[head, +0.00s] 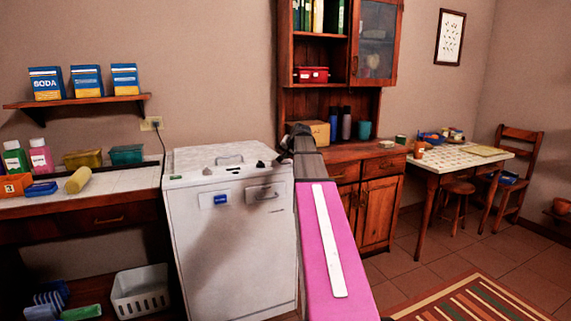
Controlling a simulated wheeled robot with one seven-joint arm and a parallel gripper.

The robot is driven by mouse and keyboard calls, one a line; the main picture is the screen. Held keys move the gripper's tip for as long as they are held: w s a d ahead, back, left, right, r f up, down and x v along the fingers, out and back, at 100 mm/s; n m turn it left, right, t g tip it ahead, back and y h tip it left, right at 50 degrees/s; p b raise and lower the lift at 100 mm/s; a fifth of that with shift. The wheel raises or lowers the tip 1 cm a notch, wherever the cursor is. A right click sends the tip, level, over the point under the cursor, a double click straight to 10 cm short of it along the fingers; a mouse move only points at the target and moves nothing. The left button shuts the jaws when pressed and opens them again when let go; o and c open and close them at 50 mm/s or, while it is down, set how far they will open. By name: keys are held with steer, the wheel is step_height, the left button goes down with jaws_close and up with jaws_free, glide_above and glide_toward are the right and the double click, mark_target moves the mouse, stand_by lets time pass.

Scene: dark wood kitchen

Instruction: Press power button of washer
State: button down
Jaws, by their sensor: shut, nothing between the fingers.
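The washer (230,245) is a white top-panel machine standing left of centre. My arm reaches in from the lower right, and my gripper (280,157) is at the washer's top right edge. It is small, dark and shut, with nothing seen in it. I cannot tell whether it touches the washer. My arm hides the washer's right side.
A tiled counter (120,178) with bottles and boxes adjoins the washer on the left. A white basket (140,292) stands on the low shelf below. A wooden cabinet (375,205) stands to the right. A table (468,160) and striped rug (480,299) are further right.

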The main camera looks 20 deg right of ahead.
mark_target(286, 162)
steer(key=shift+f, duration=0.1)
stand_by(0.5)
steer(key=shift+f, duration=0.35)
steer(key=shift+f, duration=0.1)
stand_by(0.4)
steer(key=shift+r, duration=0.6)
step_height(286, 162, up, 6)
stand_by(0.8)
stand_by(2.1)
